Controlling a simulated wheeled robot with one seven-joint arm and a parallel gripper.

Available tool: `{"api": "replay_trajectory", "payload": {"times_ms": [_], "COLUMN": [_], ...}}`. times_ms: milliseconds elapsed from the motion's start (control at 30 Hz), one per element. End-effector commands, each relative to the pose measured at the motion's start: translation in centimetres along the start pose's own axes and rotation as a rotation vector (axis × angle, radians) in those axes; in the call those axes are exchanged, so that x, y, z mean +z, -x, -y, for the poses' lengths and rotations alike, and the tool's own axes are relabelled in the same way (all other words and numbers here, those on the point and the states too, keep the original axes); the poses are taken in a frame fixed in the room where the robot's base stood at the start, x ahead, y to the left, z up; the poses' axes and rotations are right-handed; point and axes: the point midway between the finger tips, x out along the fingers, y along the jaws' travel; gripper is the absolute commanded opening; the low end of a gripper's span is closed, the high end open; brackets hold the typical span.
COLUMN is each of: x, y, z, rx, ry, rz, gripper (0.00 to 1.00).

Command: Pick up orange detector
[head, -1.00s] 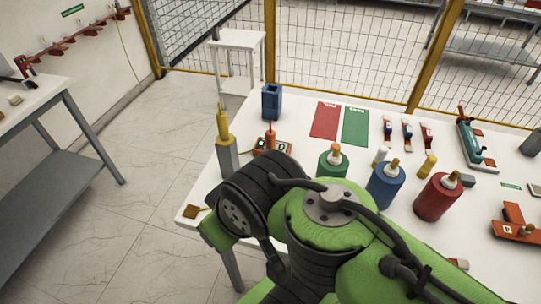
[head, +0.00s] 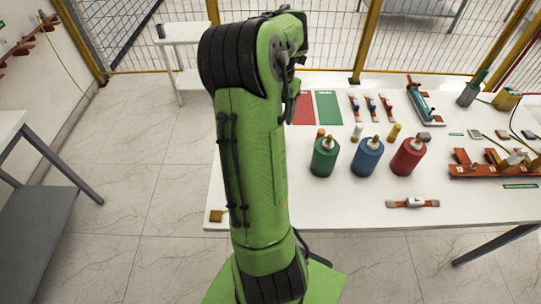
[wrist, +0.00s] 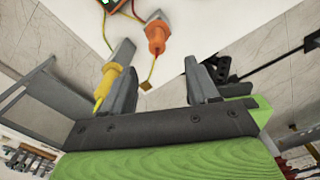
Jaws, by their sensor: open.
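The orange detector (wrist: 156,37) shows at the top middle of the wrist view, with a thin wire running from it, over the white table (wrist: 182,28). My gripper (wrist: 160,72) is open and empty, with the orange detector ahead between the lines of its two fingers. I cannot tell the exact gap. A yellow detector (wrist: 109,82) shows beside the left finger and overlaps it in the picture; whether they touch is unclear. In the head view my arm hides both detectors and my gripper.
A small device with a green display (wrist: 113,5) lies near the orange detector. On the table stand green (head: 325,156), blue (head: 367,157) and red (head: 408,157) bottles, right of my arm. Red and green mats lie behind. A yellow-posted mesh fence stands beyond the table.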

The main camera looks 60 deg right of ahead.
Motion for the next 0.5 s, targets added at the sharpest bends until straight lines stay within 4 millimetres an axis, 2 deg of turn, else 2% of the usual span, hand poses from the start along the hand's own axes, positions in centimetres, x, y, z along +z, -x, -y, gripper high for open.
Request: {"api": "replay_trajectory", "payload": {"times_ms": [33,200,367,500], "x": [-0.2,-0.2,-0.1,-0.1], "y": [-1.7,-5.7,-7.6,-10.0], "z": [-0.1,-0.1,-0.1,-0.2], "rx": [-0.002,-0.001,0.0,-0.002], "ry": [0.001,0.001,0.0,0.0], "rz": [-0.006,-0.005,-0.002,-0.005], "gripper": [0.59,0.59,0.59,0.59]}}
